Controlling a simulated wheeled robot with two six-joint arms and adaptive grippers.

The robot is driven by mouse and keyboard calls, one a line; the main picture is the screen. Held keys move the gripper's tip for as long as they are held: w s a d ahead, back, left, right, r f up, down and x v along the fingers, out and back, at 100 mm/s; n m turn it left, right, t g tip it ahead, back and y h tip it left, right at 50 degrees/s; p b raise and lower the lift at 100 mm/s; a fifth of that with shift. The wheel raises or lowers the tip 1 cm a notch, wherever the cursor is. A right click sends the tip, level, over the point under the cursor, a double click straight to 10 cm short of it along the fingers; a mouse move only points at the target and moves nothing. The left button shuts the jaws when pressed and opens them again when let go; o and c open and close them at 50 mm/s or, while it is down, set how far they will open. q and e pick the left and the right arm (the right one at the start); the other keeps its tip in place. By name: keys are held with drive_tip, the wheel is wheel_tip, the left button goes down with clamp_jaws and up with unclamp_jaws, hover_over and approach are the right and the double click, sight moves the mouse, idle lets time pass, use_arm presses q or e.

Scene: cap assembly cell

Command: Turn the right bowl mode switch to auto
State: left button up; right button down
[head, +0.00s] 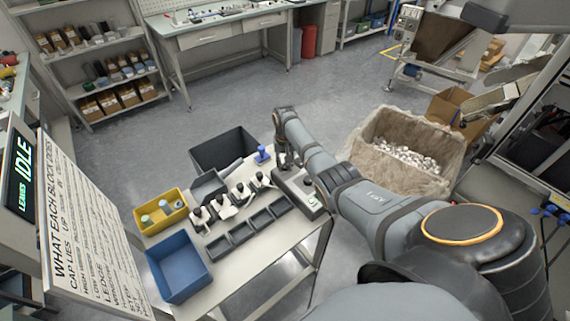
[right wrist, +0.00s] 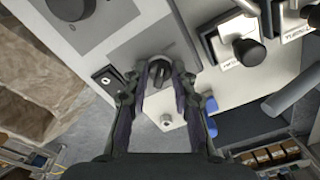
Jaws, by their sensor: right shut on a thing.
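My right gripper (head: 284,163) reaches down over the far end of a grey control box (head: 306,197) on the cart. In the right wrist view its two fingers (right wrist: 162,76) are shut on a black rotary knob (right wrist: 159,69), one on each side. I take this knob to be the bowl mode switch; its markings are too small to read. The same light grey box face (right wrist: 122,32) carries another large black knob (right wrist: 70,8) and a small black rocker switch (right wrist: 107,80). The gripper hides the held knob in the head view. My left gripper is not in view.
The cart top holds black-handled levers (head: 222,205), black trays (head: 243,231), a yellow bin (head: 162,212) and a blue bin (head: 178,268). A blue piece (head: 262,155) stands near the gripper. A lined box of small parts (head: 405,152) stands right of the cart.

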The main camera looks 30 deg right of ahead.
drive_tip(key=n+p, duration=0.1)
drive_tip(key=n, duration=0.7)
drive_tip(key=shift+n+p, duration=0.35)
drive_tip(key=shift+n, duration=0.05)
drive_tip(key=n, duration=0.4)
drive_tip(key=shift+n, duration=2.5)
drive_tip(key=c, duration=1.1)
unclamp_jaws()
